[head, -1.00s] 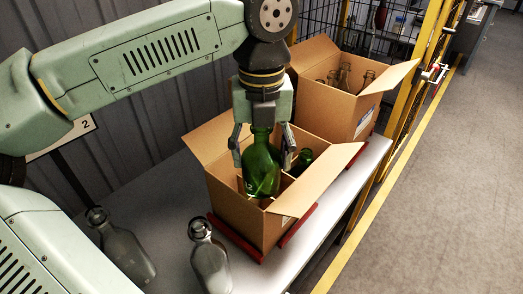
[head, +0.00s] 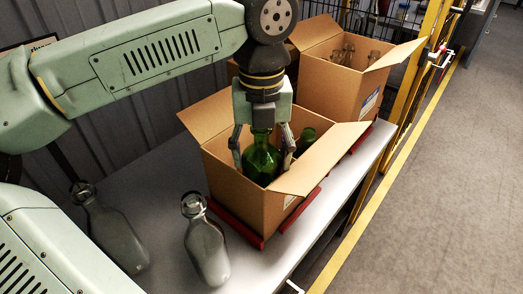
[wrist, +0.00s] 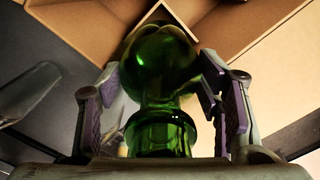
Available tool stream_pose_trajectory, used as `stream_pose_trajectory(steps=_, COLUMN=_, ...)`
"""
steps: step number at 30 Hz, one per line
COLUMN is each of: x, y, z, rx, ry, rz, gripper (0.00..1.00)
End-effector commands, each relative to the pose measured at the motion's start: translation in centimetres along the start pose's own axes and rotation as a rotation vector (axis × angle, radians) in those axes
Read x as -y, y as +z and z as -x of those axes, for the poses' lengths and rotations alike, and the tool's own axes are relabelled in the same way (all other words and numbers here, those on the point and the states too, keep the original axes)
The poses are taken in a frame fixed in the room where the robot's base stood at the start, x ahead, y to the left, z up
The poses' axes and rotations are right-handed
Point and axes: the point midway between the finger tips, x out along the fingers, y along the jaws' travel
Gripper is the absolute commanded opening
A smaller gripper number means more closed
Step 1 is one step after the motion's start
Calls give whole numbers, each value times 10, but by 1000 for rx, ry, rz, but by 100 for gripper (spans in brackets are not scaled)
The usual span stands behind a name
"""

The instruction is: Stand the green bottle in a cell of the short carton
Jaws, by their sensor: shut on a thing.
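My gripper (head: 262,152) is shut on the green bottle (head: 261,165), which hangs neck-up and roughly upright. The bottle is partly inside the nearer open carton (head: 240,200); its base is hidden by the carton's front wall and flap, so I cannot tell whether it touches the floor or which cell it is in. Another green bottle (head: 306,137) stands in this carton, right of my gripper. In the wrist view the held bottle (wrist: 160,130) fills the middle between my fingers (wrist: 163,108), with carton flaps beyond.
Two clear bottles, one at the left (head: 112,232) and one in front (head: 206,248), stand on the grey table (head: 160,175). Behind is a second open carton (head: 335,90) with several clear bottles. The near carton sits on a red frame (head: 242,232). Yellow posts stand at right.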

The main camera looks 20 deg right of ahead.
Motion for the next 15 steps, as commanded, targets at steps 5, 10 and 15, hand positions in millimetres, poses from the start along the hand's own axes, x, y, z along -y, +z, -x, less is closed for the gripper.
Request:
stream_pose_trajectory(steps=5, x=0, y=0, z=1, rx=0, ry=0, rz=-1, gripper=65)
stream_pose_trajectory(steps=10, x=0, y=0, z=0, rx=0, ry=0, rz=-1, gripper=76)
stream_pose_trajectory(steps=15, x=0, y=0, z=0, rx=-1, ry=0, rz=-1, gripper=83)
